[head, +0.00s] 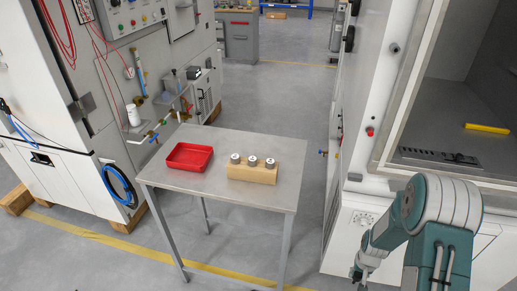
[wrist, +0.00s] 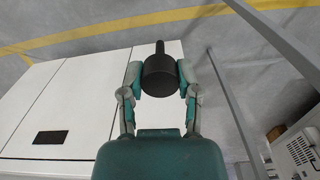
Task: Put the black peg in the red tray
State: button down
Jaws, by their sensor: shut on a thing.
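The red tray (head: 189,168) lies on the left part of a small metal table and looks empty. My gripper (wrist: 160,80) is shut on the black peg (wrist: 158,72) in the wrist view. The peg has a wide dark cylinder between the fingers and a thinner stem pointing away from my gripper. In the head view my arm is at the lower right, apart from the table and tray; the gripper and peg are mostly cut off at the bottom edge there.
A wooden block (head: 252,174) with three metal-topped pieces stands right of the tray on the table (head: 222,144). Cabinets flank the table on the left and right. An open chamber (head: 440,140) on the right holds a yellow bar (head: 487,128). The floor between is clear.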

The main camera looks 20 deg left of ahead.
aim_at(192, 159)
jog(key=k+j, duration=0.1)
jog(key=j, duration=0.5)
jog(key=k+j+u, duration=0.1)
jog(key=j, duration=1.05)
jog(key=k+u, duration=0.05)
jog(key=k, duration=0.05)
